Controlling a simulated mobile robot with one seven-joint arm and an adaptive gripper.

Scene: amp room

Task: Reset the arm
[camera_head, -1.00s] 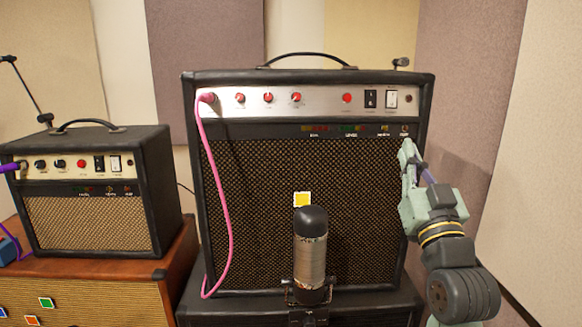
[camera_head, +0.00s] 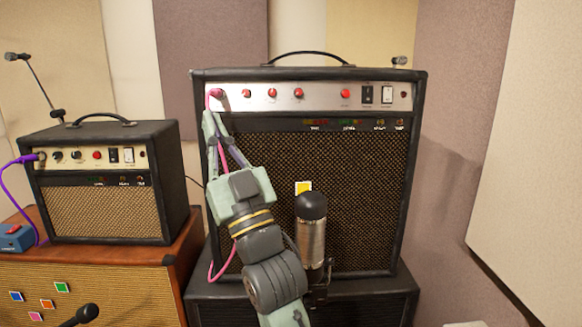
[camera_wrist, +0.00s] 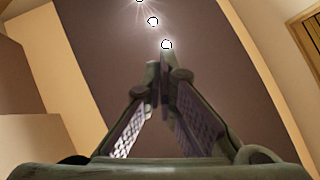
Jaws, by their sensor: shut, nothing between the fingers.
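My gripper (camera_head: 211,118) is shut and empty. In the head view it points up in front of the left side of the large black amp (camera_head: 300,126), with its tips just below the amp's silver control panel (camera_head: 320,94). My arm hides part of the amp's grille and part of the pink cable (camera_head: 213,245). I cannot tell whether the gripper touches the amp or the cable.
A microphone (camera_head: 311,235) stands in front of the large amp, just right of my arm. A smaller amp (camera_head: 105,180) sits on a wooden cabinet (camera_head: 110,285) at left, with a purple cable (camera_head: 10,185) and a blue pedal (camera_head: 16,238).

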